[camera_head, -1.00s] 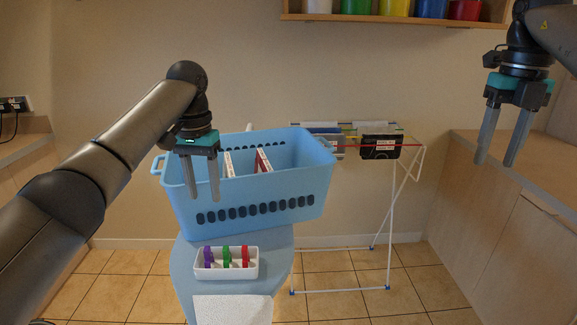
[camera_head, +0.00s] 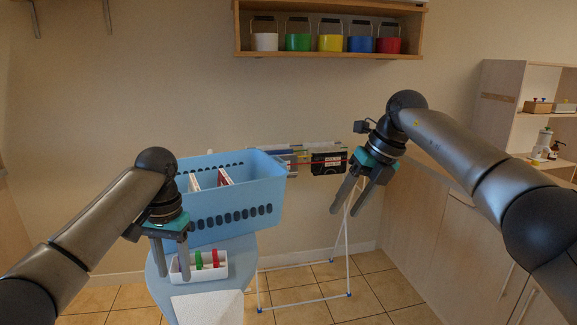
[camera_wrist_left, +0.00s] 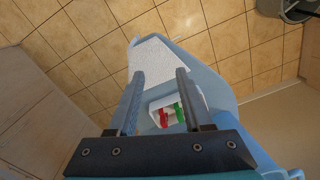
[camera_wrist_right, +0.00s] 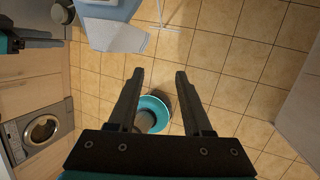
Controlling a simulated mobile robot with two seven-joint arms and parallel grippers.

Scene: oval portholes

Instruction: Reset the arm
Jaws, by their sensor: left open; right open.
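My left gripper (camera_head: 172,262) is open and empty. In the head view it hangs fingers-down in front of the blue basket and over the left end of the small white tray. In the left wrist view its fingers (camera_wrist_left: 155,100) frame the tray (camera_wrist_left: 160,110) below. My right gripper (camera_head: 362,196) is open and empty, fingers pointing down, in front of the drying rack.
The blue basket (camera_head: 236,205) holds some upright items and stands on a light blue table (camera_head: 158,285). The white tray (camera_head: 222,268) holds green and red pieces. A white drying rack (camera_head: 348,250) stands behind. A shelf (camera_head: 330,52) with coloured pots hangs above. A cabinet (camera_head: 450,250) is at right.

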